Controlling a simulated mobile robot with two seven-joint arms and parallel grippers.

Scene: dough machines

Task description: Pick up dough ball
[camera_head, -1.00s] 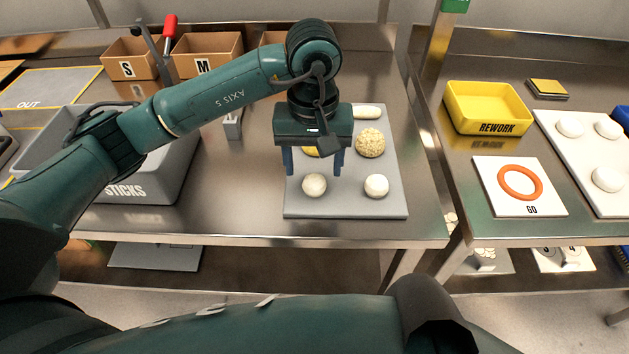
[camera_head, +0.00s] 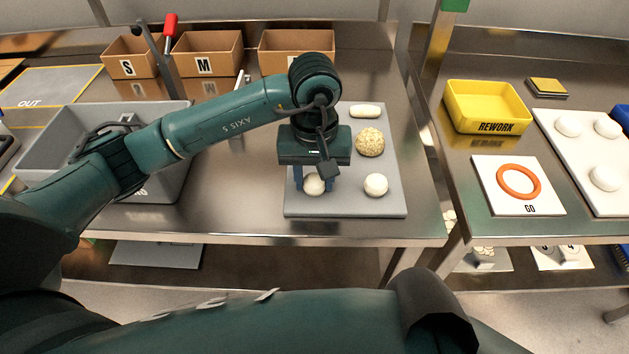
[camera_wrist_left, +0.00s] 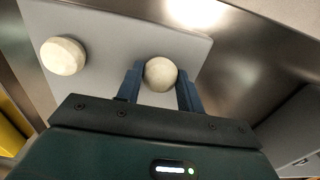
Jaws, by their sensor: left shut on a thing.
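A pale dough ball (camera_head: 314,185) is at the front left of the grey board (camera_head: 345,208). My left gripper (camera_head: 314,186) is lowered around it, one blue finger on each side. In the left wrist view the same ball (camera_wrist_left: 160,73) sits between the two fingers (camera_wrist_left: 160,88), and the gripper is shut on it. A second pale ball (camera_head: 376,185) lies on the board to the right, apart from the gripper. It also shows in the left wrist view (camera_wrist_left: 63,56). My right gripper is not seen.
A speckled ball (camera_head: 370,142) and a pale roll (camera_head: 365,111) lie farther back on the board. A grey bin (camera_head: 60,135) stands at left, brown boxes (camera_head: 205,52) behind. A yellow REWORK tray (camera_head: 487,108) and a GO card (camera_head: 500,200) are on the right table.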

